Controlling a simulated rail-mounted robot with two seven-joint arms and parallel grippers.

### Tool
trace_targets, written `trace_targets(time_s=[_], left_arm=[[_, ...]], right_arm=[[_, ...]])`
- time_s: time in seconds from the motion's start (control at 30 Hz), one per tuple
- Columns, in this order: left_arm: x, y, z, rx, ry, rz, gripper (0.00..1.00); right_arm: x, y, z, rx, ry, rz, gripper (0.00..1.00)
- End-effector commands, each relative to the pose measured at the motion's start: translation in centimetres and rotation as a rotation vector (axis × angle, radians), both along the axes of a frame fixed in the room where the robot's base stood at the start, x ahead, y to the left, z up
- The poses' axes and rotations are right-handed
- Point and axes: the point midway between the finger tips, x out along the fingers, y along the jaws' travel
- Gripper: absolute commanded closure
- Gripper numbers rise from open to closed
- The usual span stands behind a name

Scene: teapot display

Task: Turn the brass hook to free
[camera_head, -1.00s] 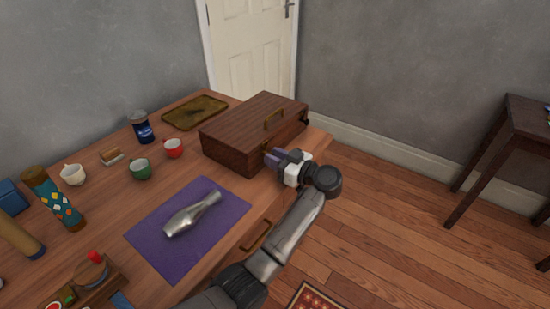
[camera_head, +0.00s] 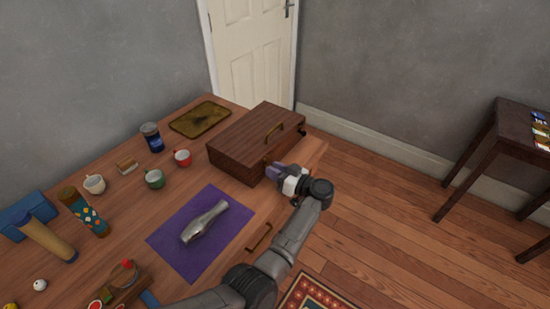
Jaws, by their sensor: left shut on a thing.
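A dark wooden box (camera_head: 240,139) with a brass handle (camera_head: 273,133) on its closed lid stands at the table's far right end. My left gripper (camera_head: 271,169) is at the box's front face, its purple fingers against or very close to it. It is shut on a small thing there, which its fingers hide. The brass hook cannot be made out separately; it appears to be behind the fingers. My right gripper is not in view.
A metal vase (camera_head: 205,222) lies on a purple mat (camera_head: 183,254) left of my arm. Cups, a dark blue jar (camera_head: 152,137) and a brass tray (camera_head: 201,119) stand farther back. A dark side table (camera_head: 510,128) is at the right. The floor between is clear.

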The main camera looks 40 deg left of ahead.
Motion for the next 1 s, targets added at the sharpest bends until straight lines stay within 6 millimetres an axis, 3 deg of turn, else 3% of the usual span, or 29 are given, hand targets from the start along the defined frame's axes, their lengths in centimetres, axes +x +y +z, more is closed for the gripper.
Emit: trace_targets(time_s=[0.03,0.53,1.0], left_arm=[[0.0,-0.1,0.7,-0.004,0.022,-0.002,0.99],[0.1,-0.1,0.6,-0.022,0.297,-0.002,1.0],[0.0,0.0,0.1,-0.045,0.699,-0.001,1.0]], right_arm=[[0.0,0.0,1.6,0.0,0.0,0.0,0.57],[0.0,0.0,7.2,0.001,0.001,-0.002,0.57],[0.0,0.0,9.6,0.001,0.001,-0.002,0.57]])
